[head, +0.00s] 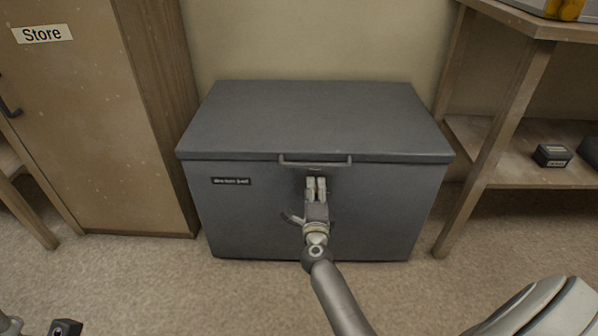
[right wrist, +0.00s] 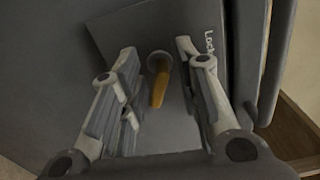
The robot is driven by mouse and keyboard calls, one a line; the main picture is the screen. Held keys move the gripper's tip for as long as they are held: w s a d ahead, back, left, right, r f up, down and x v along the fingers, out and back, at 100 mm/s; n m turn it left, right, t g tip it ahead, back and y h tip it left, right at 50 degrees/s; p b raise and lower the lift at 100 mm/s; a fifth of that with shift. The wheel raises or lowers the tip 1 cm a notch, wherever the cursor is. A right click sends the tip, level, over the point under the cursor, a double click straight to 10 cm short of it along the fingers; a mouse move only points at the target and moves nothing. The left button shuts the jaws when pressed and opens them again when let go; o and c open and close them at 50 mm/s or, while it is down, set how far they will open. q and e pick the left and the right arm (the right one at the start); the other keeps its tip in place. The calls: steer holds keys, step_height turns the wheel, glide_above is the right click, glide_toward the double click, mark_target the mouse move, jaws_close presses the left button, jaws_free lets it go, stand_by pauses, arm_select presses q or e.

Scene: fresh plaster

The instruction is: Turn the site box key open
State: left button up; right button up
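The site box (head: 237,222) is a big grey chest against the wall, its lid (head: 310,115) down and a bar handle (head: 315,163) at the lid's front edge. My right gripper (head: 316,184) is at the box's front, just below the handle, and hides most of the lock there. In the right wrist view an orange-yellow key (right wrist: 159,86) stands out from a round lock on a grey plate marked "Lock". The open fingers of my right gripper (right wrist: 157,75) are on either side of the key, with gaps visible. Only a small part of my left gripper (head: 65,327) shows at the bottom left.
A wooden cabinet (head: 95,130) labelled "Store" stands left of the box. A wooden shelf unit (head: 500,130) stands to the right, with a small dark box (head: 552,156) on its lower shelf. The floor (head: 190,285) in front is clear.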

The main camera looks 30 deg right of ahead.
steer(key=n, duration=0.5)
steer(key=shift+r+n, duration=0.1)
steer(key=shift+n, duration=0.3)
steer(key=p+v, duration=0.3)
steer(key=v, duration=0.8)
steer(key=s+a+r+n+t, duration=0.1)
steer(key=a+r+n+t, duration=0.1)
steer(key=r, duration=0.5)
steer(key=s+a+r+n+t, duration=0.2)
steer(key=a+r+n+t, duration=0.1)
steer(key=r+n, duration=0.3)
steer(key=s+a+r+n+t, duration=0.2)
steer(key=r+n+t, duration=0.2)
steer(key=r, duration=0.5)
steer(key=shift+a+r+n+y, duration=0.3)
steer(key=shift+a+r, duration=0.1)
steer(key=shift+s, duration=0.1)
